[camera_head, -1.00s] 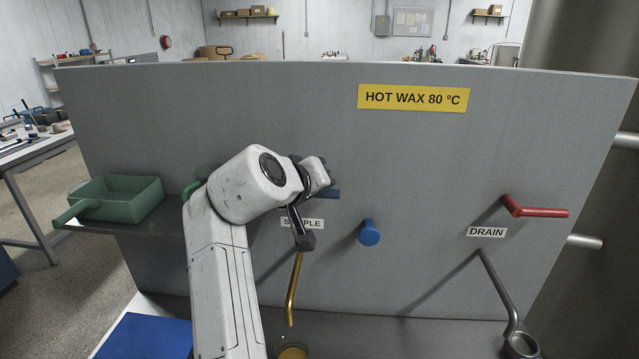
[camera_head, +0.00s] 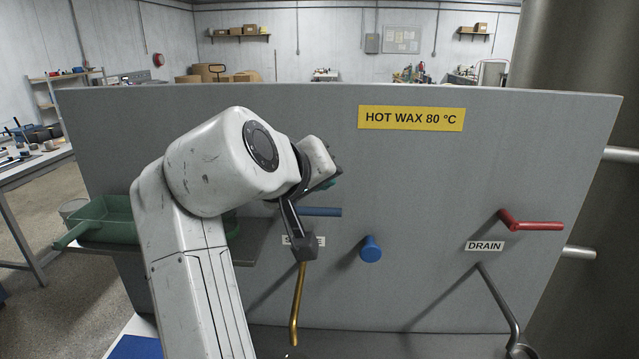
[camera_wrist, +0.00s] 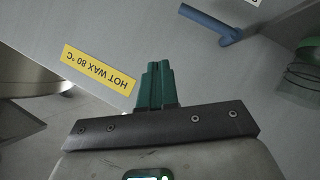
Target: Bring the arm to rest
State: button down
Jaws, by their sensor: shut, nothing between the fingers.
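My arm is raised in front of the grey panel (camera_head: 430,190). My gripper (camera_head: 333,182) is partly hidden by my wrist in the head view, its teal fingertips just showing above a blue lever (camera_head: 322,212). In the wrist view my gripper's green fingers (camera_wrist: 154,82) lie together with nothing between them. The blue lever (camera_wrist: 212,24) is apart from them in that view. The panel's yellow hot wax sign (camera_head: 411,118) also shows upside down in the wrist view (camera_wrist: 98,70).
A green tray (camera_head: 105,215) stands on a shelf at the left. A blue knob (camera_head: 371,249), a red drain lever (camera_head: 530,223), a brass spout (camera_head: 297,305) and a grey drain pipe (camera_head: 499,300) stick out from the panel. The panel's upper right is clear.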

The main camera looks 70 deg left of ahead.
jog(key=shift+s+d+r, duration=0.2)
jog(key=shift+d+r, duration=0.15)
dwell(0.4)
